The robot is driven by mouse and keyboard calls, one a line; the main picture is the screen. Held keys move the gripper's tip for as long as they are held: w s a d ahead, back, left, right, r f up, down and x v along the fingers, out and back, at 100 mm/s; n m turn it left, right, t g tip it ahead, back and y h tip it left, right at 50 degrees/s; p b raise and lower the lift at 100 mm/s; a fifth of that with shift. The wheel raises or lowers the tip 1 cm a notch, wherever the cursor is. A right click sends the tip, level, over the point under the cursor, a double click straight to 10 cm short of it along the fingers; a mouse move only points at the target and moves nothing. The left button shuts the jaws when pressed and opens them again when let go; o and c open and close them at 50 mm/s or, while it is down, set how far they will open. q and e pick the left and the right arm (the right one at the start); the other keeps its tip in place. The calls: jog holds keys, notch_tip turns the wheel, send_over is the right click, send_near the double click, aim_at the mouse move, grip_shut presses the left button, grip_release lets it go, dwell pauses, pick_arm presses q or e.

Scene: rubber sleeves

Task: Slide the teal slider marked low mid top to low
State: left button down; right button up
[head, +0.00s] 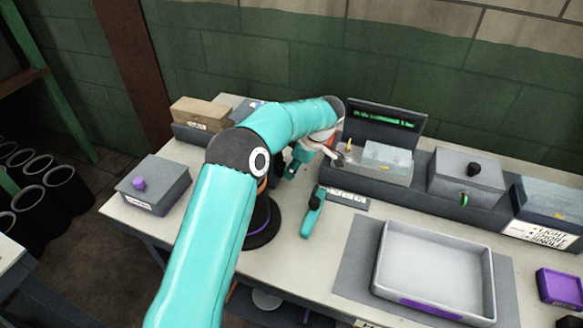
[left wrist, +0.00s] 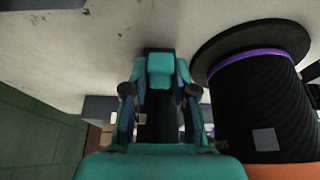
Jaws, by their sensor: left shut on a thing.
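My left gripper (head: 298,160) reaches down behind my bent teal arm in the head view, toward the back of the table. In the left wrist view my left gripper (left wrist: 160,95) has its fingers closed in on both sides of a teal block (left wrist: 160,65), which appears to be the slider's knob. A dark strip shows between the fingers below it. The low, mid and top marks cannot be read, so I cannot tell the slider's position. My arm and gripper hide most of it in the head view. My right gripper is not in view.
A black ribbed cylinder (left wrist: 250,90) with a purple ring stands close beside the gripper. A teal hand tool (head: 315,208) lies to the right of it. A grey tray (head: 435,268), a grey box with a purple knob (head: 150,188) and a black-knobbed box (head: 465,180) stand around.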

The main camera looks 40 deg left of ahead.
pick_arm(q)
jog(key=shift+s+d+f, duration=0.1)
jog(key=shift+f, duration=0.05)
jog(key=c, duration=0.9)
grip_release()
jog(key=shift+f, duration=0.1)
jog(key=shift+w+d+r, duration=0.1)
jog(key=shift+w+r, duration=0.1)
jog(key=shift+r, duration=0.4)
jog(key=v, duration=1)
jog(key=shift+d+r, duration=0.25)
jog(key=shift+r, duration=0.1)
